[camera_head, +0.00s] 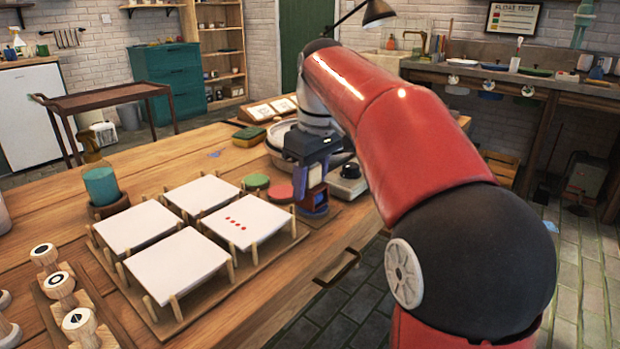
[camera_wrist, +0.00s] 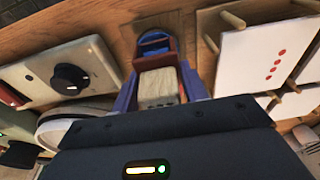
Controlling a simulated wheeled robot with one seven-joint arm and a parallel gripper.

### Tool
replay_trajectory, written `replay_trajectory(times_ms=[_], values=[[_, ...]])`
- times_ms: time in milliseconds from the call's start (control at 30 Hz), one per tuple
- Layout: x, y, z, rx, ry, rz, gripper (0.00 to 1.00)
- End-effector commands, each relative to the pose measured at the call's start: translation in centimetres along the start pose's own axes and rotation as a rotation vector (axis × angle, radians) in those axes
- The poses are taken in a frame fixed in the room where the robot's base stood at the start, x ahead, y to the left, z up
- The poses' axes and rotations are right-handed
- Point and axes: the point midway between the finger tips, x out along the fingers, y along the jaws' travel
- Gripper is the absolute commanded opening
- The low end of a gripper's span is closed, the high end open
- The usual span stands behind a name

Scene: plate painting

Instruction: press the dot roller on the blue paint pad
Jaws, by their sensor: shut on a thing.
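My gripper (camera_head: 311,186) points down at the right of the table, over the blue paint pad (camera_head: 315,211). It is shut on a roller whose pale wooden block (camera_wrist: 157,88) shows between the blue fingers in the wrist view. The roller's printing face is hidden, so its dots do not show. The blue pad (camera_wrist: 155,42) also seems to show just past the fingertips in the wrist view. The roller is at or very near the pad; I cannot tell whether they touch. A white tile with a row of red dots (camera_head: 240,222) stands left of my gripper.
A red pad (camera_head: 281,192) and a green pad (camera_head: 256,181) lie left of my gripper. Several white tiles rest on a pegged board (camera_head: 205,292). A box with a black knob (camera_head: 347,182) stands close on the right. Other rollers (camera_head: 60,285) stand at the lower left.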

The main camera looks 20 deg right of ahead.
Motion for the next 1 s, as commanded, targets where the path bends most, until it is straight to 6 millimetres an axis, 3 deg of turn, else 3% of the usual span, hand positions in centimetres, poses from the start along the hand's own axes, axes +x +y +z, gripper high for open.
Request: replay_trajectory(times_ms=[1000], values=[[0.51,0.00,0.10,0.001,-0.008,-0.006,0.26]])
